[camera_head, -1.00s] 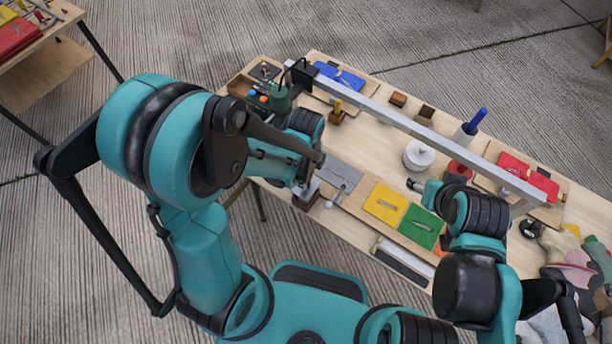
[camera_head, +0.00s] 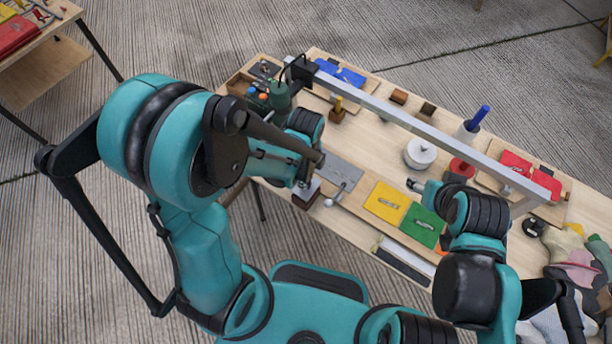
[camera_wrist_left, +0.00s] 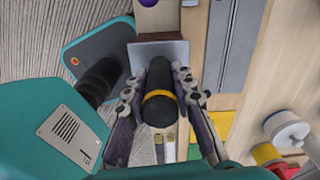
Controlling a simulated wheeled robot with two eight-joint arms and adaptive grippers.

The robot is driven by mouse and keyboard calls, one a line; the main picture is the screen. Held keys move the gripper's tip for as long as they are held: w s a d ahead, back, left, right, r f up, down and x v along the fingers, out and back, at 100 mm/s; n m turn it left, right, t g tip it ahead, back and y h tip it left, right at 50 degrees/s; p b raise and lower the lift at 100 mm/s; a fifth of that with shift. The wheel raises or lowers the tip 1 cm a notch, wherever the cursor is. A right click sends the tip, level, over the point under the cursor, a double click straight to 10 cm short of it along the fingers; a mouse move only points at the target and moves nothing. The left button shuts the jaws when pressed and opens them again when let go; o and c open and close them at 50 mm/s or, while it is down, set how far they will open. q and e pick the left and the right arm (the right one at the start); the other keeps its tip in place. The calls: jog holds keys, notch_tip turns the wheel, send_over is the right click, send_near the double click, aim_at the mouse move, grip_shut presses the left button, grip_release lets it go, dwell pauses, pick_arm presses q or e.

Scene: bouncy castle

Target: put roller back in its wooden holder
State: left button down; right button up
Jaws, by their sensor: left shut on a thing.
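My left gripper (camera_wrist_left: 157,88) is shut on a black cylindrical handle with a yellow band (camera_wrist_left: 158,97), which I take to be the roller. A silvery metal piece (camera_wrist_left: 146,52) shows just beyond the handle; whether it belongs to the roller I cannot tell. A brown wooden block (camera_wrist_left: 160,17), likely the holder, lies past it at the top, with a purple knob on it.
A grey plate (camera_head: 341,172) and yellow (camera_head: 386,202) and green (camera_head: 421,226) panels line the near side. A long grey bar (camera_head: 420,131) spans the table. A white round container (camera_head: 419,153) stands mid-table. Cloths (camera_head: 580,257) lie at right.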

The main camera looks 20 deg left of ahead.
pick_arm(q)
jog(key=shift+f+b, duration=0.75)
jog(key=shift+f, duration=0.1)
jog(key=shift+f, duration=0.25)
jog(key=shift+f+b, duration=0.55)
jog(key=shift+b, duration=0.25)
jog(key=c, duration=0.6)
grip_release()
jog(key=shift+o, duration=0.2)
